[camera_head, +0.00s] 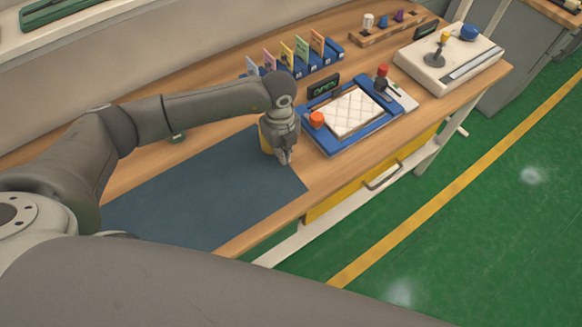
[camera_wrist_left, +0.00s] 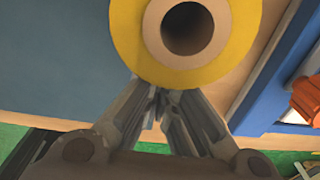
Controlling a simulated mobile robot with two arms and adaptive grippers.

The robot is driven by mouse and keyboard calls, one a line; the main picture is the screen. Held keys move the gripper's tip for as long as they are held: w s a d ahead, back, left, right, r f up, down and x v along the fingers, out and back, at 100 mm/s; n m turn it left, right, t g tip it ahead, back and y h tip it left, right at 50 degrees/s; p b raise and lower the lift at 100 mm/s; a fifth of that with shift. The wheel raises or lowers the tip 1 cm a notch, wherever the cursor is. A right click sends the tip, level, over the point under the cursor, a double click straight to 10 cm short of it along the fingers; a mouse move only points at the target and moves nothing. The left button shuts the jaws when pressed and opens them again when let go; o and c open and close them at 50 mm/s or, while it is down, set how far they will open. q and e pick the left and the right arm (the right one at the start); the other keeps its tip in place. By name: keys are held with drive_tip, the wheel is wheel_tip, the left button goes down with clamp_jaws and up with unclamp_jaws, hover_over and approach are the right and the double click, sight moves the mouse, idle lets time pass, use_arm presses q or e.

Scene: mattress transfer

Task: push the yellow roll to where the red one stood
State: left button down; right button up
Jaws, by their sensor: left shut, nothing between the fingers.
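The yellow roll (camera_head: 265,141) stands at the right end of the dark blue mat, mostly hidden behind my left gripper in the head view. In the left wrist view the yellow roll (camera_wrist_left: 126,35) shows from above as a yellow ring around a tan core with a dark hole. My left gripper (camera_head: 284,160) is shut and empty, pointing down beside the roll. In the left wrist view its fingertips (camera_wrist_left: 162,92) meet the roll's lower edge; I cannot tell whether they touch it. I can make out no red roll. My right gripper is not in view.
The dark blue mat (camera_head: 190,200) is otherwise clear. A blue frame (camera_head: 328,148) with a white quilted pad (camera_head: 350,112) and orange knob (camera_head: 317,119) lies close right of the roll. Blue card holders (camera_head: 326,57) stand behind. The wooden table's front edge (camera_head: 262,232) is near.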

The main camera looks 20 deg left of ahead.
use_arm(q)
drive_tip(key=w+a+b, duration=0.2)
drive_tip(key=a, duration=0.1)
drive_tip(key=w+a+b, duration=0.1)
drive_tip(key=w+a, duration=0.2)
drive_tip(key=w+a+b, duration=0.2)
drive_tip(key=w+a, duration=0.1)
drive_tip(key=a, duration=0.1)
drive_tip(key=shift+f+b, duration=0.2)
drive_tip(key=shift+b, duration=0.15)
drive_tip(key=shift+d+r, duration=0.1)
drive_tip(key=shift+r, duration=0.05)
